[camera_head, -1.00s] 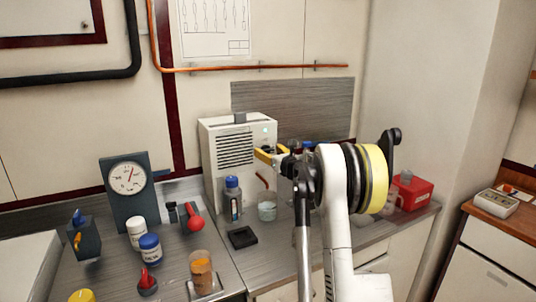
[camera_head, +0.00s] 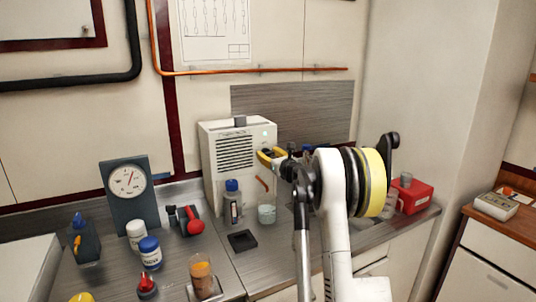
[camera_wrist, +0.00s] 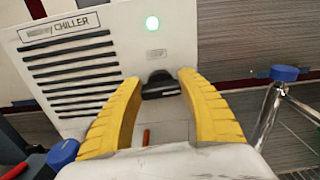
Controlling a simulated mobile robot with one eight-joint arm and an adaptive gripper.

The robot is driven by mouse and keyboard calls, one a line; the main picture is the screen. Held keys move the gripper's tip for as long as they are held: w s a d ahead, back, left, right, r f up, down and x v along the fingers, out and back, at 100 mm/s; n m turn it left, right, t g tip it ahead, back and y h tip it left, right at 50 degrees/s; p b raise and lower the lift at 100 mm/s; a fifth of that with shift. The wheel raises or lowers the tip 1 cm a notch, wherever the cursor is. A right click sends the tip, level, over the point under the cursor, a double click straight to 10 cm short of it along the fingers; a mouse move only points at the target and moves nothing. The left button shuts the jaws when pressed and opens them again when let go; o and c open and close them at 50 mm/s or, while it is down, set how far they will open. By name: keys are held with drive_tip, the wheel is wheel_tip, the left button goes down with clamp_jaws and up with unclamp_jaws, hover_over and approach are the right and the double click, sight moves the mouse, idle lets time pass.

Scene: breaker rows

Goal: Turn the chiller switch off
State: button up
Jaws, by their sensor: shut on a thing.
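The chiller (camera_head: 208,150) is a white box with a slatted vent, standing against the back wall on the counter. The wrist view shows its CHILLER label (camera_wrist: 60,27) and a lit green lamp (camera_wrist: 152,23). Below the lamp is the black chiller switch (camera_wrist: 160,88). My gripper (camera_head: 268,156) is at the chiller's front right side. In the wrist view, the yellow fingers of my gripper (camera_wrist: 161,80) are on either side of the switch and shut on it. The switch's lower part and exact lever position are hard to make out. In the head view the fingers hide the switch.
A blue-capped bottle (camera_head: 232,205) and a glass beaker (camera_head: 267,214) stand close in front of the chiller, below my gripper. A black square pad (camera_head: 242,240) lies nearer. A dial gauge (camera_head: 128,195) and several jars stand left. A red box (camera_head: 412,197) is right.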

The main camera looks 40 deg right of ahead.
drive_tip(key=n+p, duration=0.1)
drive_tip(key=n, duration=0.2)
drive_tip(key=shift+a+r+n, duration=0.1)
drive_tip(key=shift+n, duration=0.3)
drive_tip(key=n+p, duration=0.1)
drive_tip(key=n, duration=0.3)
drive_tip(key=shift+w+a+n, duration=0.1)
drive_tip(key=shift+n, duration=0.2)
drive_tip(key=n+p, duration=0.1)
drive_tip(key=n, duration=0.3)
drive_tip(key=shift+f, duration=0.2)
drive_tip(key=shift+f+n, duration=0.15)
drive_tip(key=shift+n, duration=2.25)
drive_tip(key=o, duration=1.2)
drive_tip(key=shift+c, duration=0.2)
